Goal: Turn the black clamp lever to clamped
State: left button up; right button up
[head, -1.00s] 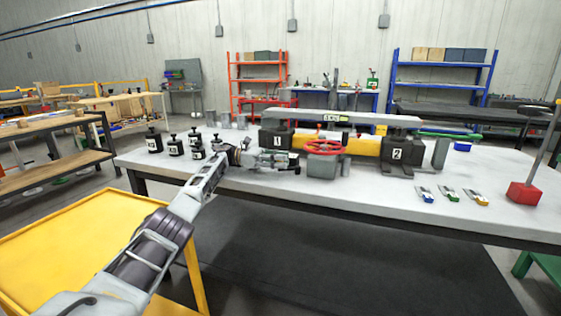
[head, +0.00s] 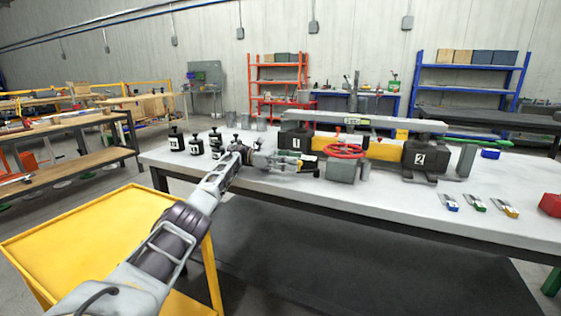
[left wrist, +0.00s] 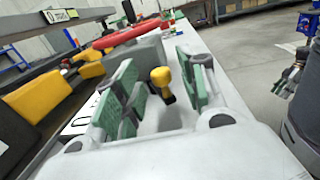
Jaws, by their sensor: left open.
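In the left wrist view a short dark lever with a yellow knob (left wrist: 161,77) shows between my left gripper's green pads. I take it to be the clamp lever. My left gripper (left wrist: 160,88) is open, with a pad on either side of the knob and a gap to each. In the head view my left gripper (head: 300,165) reaches over the bench from the left, close to the grey box with the red handwheel (head: 344,151). The lever is small and hard to make out there.
The long assembly on the bench (head: 250,183) has black blocks marked 1 (head: 295,142) and 2 (head: 420,157) and a yellow beam (head: 386,148). Several black jacks (head: 176,141) stand at left. A yellow cart (head: 90,240) stands in front.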

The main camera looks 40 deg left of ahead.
pick_arm(q)
jog(key=shift+v, duration=2.4)
jog(key=shift+a, duration=0.1)
